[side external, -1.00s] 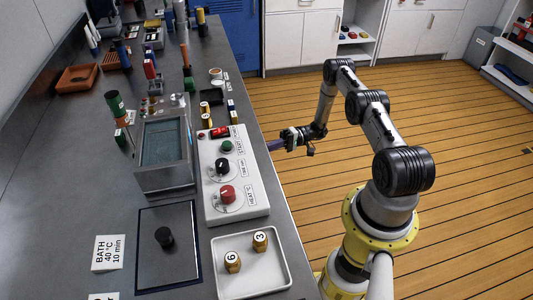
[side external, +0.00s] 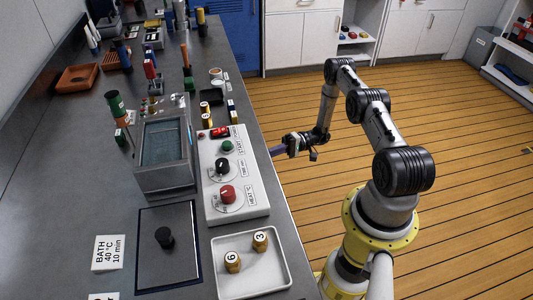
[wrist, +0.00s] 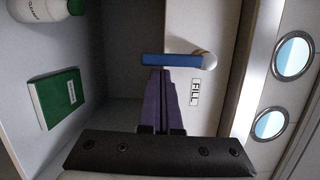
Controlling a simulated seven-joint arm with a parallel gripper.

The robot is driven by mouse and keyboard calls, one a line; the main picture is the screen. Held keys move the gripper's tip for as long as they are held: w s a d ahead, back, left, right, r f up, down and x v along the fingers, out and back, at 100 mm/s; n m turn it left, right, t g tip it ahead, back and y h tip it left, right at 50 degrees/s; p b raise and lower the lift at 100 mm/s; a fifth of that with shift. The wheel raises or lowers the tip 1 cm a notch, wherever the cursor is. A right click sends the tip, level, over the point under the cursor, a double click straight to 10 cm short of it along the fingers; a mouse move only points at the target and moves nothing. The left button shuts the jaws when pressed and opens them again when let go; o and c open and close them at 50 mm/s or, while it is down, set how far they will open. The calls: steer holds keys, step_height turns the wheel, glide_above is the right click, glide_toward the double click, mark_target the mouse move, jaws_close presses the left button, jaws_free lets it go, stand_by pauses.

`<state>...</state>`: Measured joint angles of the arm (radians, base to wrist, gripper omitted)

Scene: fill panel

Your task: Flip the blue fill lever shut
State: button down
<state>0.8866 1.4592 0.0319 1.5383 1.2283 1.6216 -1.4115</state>
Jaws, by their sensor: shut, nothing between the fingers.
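The blue fill lever (wrist: 172,60) lies across the picture in the wrist view, its right end at a pale round pivot (wrist: 209,60) on a white panel. A FILL label (wrist: 194,91) is beside it. My gripper (wrist: 163,72) has its purple fingers shut and empty, with the tips at the lever's lower edge in the picture. I cannot tell whether they touch it. In the side view, my gripper (side external: 273,152) is at the counter's right edge, and the lever is hidden there.
In the wrist view, a green book (wrist: 60,97) and a white bottle (wrist: 38,9) are in a grey recess to the left. Two round blue panes (wrist: 293,57) are at the right. The counter (side external: 100,190) holds a white control panel (side external: 240,208).

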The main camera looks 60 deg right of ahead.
steer(key=shift+s+a+f+m, duration=0.1)
steer(key=shift+s+a+m, duration=0.1)
steer(key=shift+m, duration=0.3)
steer(key=s+a+r+m+t, duration=0.3)
steer(key=s+a+m+t, duration=0.2)
steer(key=m, duration=1.3)
steer(key=shift+s+a+r+h, duration=0.3)
steer(key=shift+a, duration=0.05)
steer(key=shift+r, duration=0.1)
stand_by(0.3)
steer(key=r+v, duration=0.1)
steer(key=v, duration=0.4)
step_height(320, 180, up, 6)
stand_by(0.3)
